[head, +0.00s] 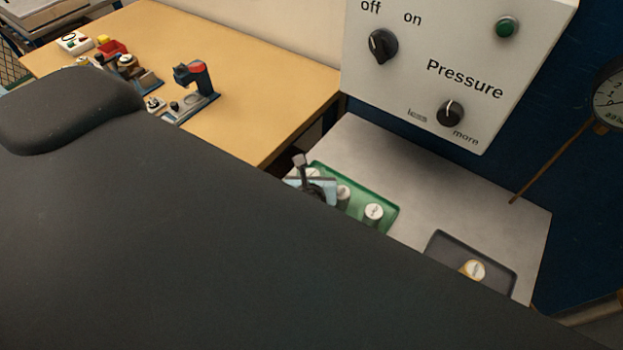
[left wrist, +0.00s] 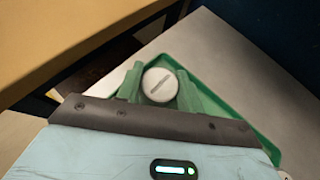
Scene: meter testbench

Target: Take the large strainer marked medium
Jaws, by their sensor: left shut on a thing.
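A green tray (head: 385,226) holds several white-topped strainers. One strainer (head: 374,212) stands near its right end, and another (head: 343,193) stands near its middle. My left gripper (head: 308,182) is over the tray's left part, mostly behind the dark shape in front. In the left wrist view its fingers (left wrist: 159,88) are shut on a strainer (left wrist: 160,83) with a round white slotted top, at the green tray (left wrist: 222,107). I cannot read any size marking. My right gripper is not in view.
A dark grey tray (head: 437,240) with a brass-coloured strainer (head: 473,270) lies to the right on the grey bench (head: 420,190). The Pressure panel (head: 455,60) rises behind. A wooden table (head: 255,80) with several small devices is at left. A gauge (head: 609,100) hangs at right.

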